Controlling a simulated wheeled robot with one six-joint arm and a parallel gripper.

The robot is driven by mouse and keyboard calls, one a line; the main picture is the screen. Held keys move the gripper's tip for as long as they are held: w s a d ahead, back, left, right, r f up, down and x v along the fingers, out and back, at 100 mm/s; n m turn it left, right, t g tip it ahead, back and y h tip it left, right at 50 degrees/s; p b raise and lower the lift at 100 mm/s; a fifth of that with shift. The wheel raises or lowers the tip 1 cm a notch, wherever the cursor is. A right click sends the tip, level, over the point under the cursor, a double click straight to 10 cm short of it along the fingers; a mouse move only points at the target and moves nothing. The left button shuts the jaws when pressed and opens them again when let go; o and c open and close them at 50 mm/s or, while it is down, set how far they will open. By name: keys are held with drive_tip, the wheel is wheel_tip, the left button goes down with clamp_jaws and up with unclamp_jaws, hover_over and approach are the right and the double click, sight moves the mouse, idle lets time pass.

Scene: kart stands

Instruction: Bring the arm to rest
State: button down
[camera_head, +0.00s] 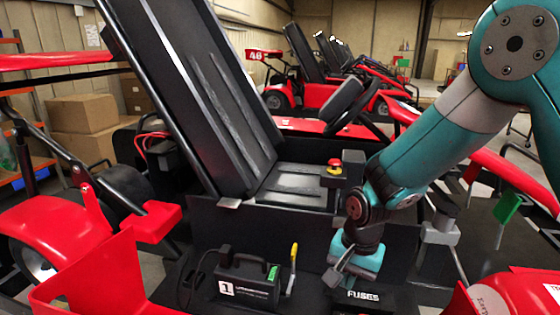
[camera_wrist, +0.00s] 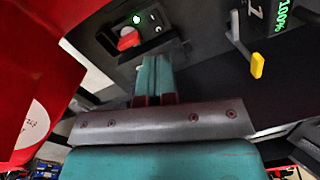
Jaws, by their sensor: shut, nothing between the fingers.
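My arm (camera_head: 425,150) reaches down from the upper right into the red kart. My gripper (camera_head: 335,277) points down and left, low in the kart beside the seat. It is shut and empty. In the wrist view the closed teal fingers (camera_wrist: 154,78) point toward a dark panel with a red knob (camera_wrist: 128,38) and a small green light. I cannot tell how close the fingertips are to that panel.
A black battery box (camera_head: 247,280) marked 1 stands left of my gripper. A yellow-handled lever (camera_head: 293,257) is between them. A box marked FUSES (camera_head: 365,297) is just below. The seat (camera_head: 200,95), a red button (camera_head: 334,163) and red bodywork (camera_head: 95,275) surround the arm.

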drive_tip(key=s+r+n+y+b, duration=0.1)
drive_tip(key=s+r+n, duration=0.5)
drive_tip(key=s, duration=0.4)
drive_tip(key=s+r+n+y+b, duration=0.2)
drive_tip(key=s+r+n, duration=0.5)
drive_tip(key=s, duration=0.4)
drive_tip(key=shift+s+r, duration=0.2)
drive_tip(key=shift+r, duration=0.7)
